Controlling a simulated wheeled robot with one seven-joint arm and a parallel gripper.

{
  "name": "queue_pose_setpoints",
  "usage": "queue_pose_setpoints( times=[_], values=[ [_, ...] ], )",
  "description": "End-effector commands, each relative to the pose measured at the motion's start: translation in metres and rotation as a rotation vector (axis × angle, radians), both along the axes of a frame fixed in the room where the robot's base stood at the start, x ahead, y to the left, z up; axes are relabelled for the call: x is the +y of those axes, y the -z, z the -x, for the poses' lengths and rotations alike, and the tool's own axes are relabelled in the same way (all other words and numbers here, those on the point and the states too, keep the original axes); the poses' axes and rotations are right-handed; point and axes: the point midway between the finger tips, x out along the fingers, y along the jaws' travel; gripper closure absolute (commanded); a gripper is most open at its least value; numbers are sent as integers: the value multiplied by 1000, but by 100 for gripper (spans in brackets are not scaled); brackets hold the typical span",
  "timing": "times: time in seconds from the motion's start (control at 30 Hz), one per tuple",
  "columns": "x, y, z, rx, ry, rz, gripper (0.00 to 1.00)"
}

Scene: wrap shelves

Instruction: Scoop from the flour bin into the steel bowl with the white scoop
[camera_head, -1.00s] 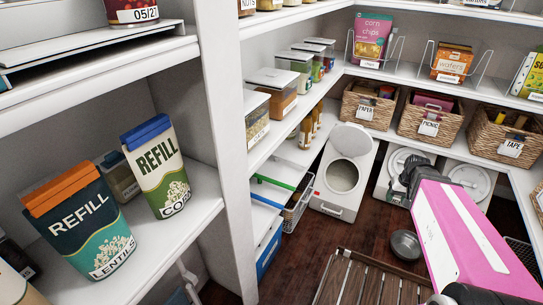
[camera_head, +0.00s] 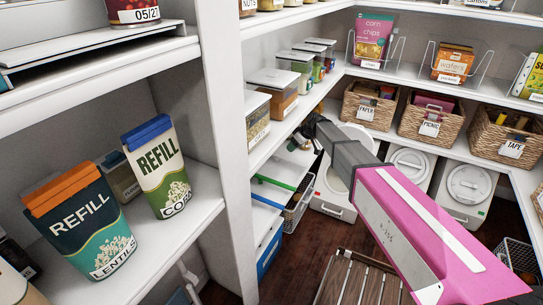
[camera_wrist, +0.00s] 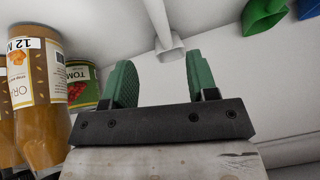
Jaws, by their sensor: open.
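My gripper (camera_head: 303,138) is at the lower shelf beside the bins in the head view. In the wrist view its green fingers (camera_wrist: 165,90) are open with nothing between their pads. A white handle-like piece (camera_wrist: 160,25), apparently the white scoop, runs from the top edge and ends just beyond the gap between the fingers, apart from them. The white bin with the raised lid, apparently the flour bin (camera_head: 329,207), stands on the floor. My arm covers its opening. The steel bowl is hidden now, behind my arm.
Green (camera_wrist: 264,18) and blue (camera_wrist: 308,8) pieces lie right of the white one. Brown jars (camera_wrist: 35,95) and a tomato can (camera_wrist: 84,84) stand close left of my fingers. Two lidded white bins (camera_head: 467,190) stand right. A slatted wooden top (camera_head: 360,280) is in front.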

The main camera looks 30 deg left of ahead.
Motion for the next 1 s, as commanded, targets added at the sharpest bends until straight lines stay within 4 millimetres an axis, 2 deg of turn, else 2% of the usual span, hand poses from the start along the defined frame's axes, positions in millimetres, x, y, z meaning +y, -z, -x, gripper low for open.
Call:
queue_pose_setpoints(
  times=[0.4, 0.63, 0.9, 1.0],
  values=[
    [28, 43, 2, 0, -1, 0, 47],
    [35, 55, 3, 1, -1, 0, 47],
    [54, 86, 5, 0, 0, 1, 47],
    [57, 90, 5, -1, 1, 0, 47]
  ],
)
